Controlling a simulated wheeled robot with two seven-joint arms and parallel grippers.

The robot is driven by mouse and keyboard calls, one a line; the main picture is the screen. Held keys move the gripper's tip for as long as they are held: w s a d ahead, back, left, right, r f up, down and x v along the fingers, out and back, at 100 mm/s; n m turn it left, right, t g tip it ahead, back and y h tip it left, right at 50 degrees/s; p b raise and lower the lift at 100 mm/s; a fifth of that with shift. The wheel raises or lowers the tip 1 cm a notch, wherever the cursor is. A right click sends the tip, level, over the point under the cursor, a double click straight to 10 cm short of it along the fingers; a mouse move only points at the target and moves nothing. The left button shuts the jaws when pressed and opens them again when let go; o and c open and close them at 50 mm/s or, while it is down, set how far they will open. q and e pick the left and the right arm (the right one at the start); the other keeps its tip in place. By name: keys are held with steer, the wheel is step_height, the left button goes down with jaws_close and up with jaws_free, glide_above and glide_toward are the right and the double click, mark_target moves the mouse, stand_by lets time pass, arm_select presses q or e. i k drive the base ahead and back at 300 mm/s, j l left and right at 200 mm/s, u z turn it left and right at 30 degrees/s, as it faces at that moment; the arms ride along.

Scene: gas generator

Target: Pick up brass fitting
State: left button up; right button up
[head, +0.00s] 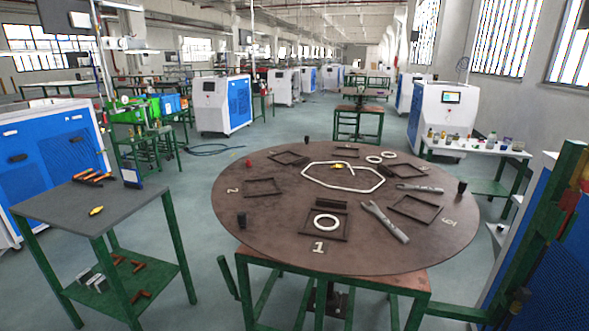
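A small brass-yellow piece (97,210) lies on the grey top of the green-legged side table (60,217) at the left. Another small yellow piece (338,166) lies on the brown round table (240,205), inside a white polygonal outline (372,190). Both are too small to tell which is the brass fitting. Neither of my grippers shows in the head view.
The round table also holds square dark frames, a white ring (327,221), a grey wrench (385,221) and black cups (241,220). Orange-handled tools (92,177) lie on the side table. Open floor lies between the tables. A green post (545,225) stands at the right.

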mark_target(96, 211)
steer(key=u, duration=1.35)
